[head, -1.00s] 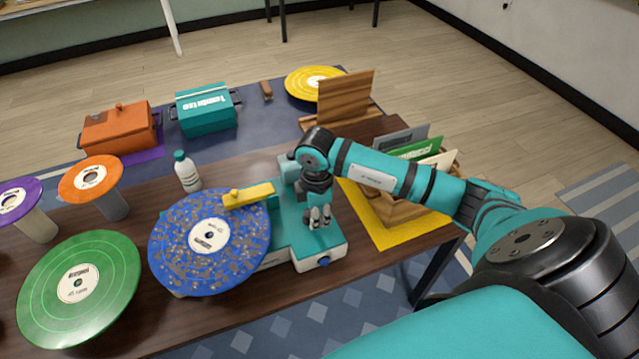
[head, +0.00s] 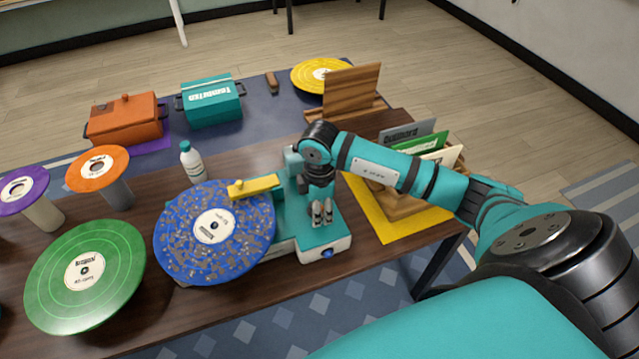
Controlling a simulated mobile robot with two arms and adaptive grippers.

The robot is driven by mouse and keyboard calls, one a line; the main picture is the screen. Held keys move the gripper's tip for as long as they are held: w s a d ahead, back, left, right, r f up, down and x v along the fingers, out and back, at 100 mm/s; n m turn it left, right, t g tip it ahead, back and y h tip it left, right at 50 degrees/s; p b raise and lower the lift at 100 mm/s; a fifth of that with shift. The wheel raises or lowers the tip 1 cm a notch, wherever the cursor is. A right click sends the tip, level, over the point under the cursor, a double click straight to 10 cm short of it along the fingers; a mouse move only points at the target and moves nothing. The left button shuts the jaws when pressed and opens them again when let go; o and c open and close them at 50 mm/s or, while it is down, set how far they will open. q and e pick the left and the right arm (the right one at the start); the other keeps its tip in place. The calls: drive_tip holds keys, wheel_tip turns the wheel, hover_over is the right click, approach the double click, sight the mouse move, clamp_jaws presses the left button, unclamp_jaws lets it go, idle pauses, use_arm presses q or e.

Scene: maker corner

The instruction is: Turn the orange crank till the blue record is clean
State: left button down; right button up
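The blue record (head: 190,258) lies flat on the teal cleaning machine (head: 318,238). Grey-brown specks cover much of its surface around the white label. A yellow arm (head: 255,187) reaches over the record's far edge. My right gripper (head: 322,213) points down over the right part of the machine, to the right of the record. Its fingertips are close together, and whether anything is between them is not clear. No orange crank shows; my gripper and wrist cover part of the machine. My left gripper is out of view.
A white bottle (head: 191,163) stands just behind the record. A green record (head: 110,285) is to its left. Orange (head: 98,168) and purple (head: 22,190) records sit on stands further left. A wooden crate of sleeves (head: 400,205) stands right of the machine, beneath my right arm.

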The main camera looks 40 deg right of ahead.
drive_tip(key=shift+d+r, duration=0.1)
drive_tip(key=shift+r, duration=0.2)
wheel_tip(320, 180, up, 12)
drive_tip(key=shift+f, duration=0.25)
idle(1.2)
